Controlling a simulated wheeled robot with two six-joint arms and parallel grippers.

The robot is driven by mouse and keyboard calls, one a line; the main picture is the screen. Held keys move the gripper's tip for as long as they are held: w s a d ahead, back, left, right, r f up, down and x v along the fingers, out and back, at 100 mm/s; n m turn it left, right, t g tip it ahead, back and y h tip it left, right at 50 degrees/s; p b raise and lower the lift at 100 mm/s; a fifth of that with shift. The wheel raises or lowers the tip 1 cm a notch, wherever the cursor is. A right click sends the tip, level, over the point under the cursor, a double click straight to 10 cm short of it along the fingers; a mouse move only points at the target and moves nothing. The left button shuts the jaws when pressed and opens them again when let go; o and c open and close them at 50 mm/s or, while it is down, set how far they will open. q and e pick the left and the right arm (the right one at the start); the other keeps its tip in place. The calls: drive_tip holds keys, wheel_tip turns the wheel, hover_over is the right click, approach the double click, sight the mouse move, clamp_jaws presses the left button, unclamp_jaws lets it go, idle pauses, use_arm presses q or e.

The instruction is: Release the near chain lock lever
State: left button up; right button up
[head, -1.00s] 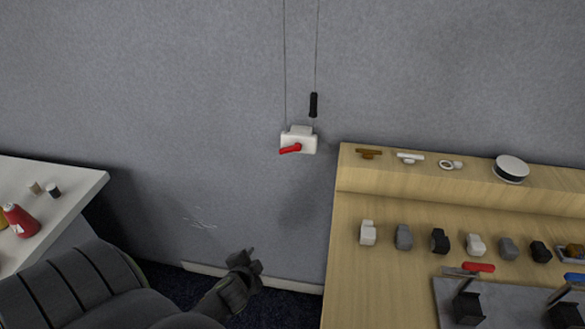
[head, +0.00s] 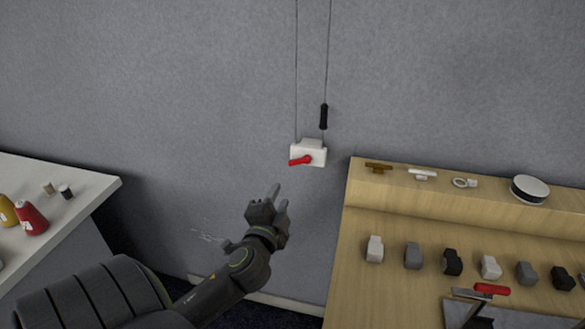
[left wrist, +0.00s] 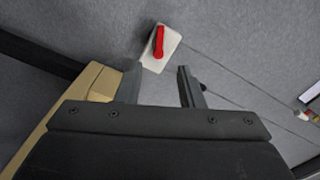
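A white chain lock box (head: 308,153) is on the grey wall with a red lever (head: 301,161) on its front. Two thin chains run up from it, and the right one carries a black grip (head: 323,117). My left gripper (head: 279,198) is below and left of the box, fingers pointing up, open and empty. In the left wrist view the fingers (left wrist: 160,88) are spread apart. There the red lever (left wrist: 158,41) and white box (left wrist: 160,55) lie beyond the fingertips, not touched. My right gripper is not in view.
A wooden bench (head: 370,235) with several clips, a white disc (head: 529,189) and a red-handled tool (head: 491,289) stands at the right. The wall between is clear.

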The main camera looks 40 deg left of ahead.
sight(294, 164)
use_arm(q)
drive_tip(key=p+x, duration=0.1)
drive_tip(key=x, duration=1.2)
drive_tip(key=shift+f, duration=0.1)
drive_tip(key=shift+c, duration=0.3)
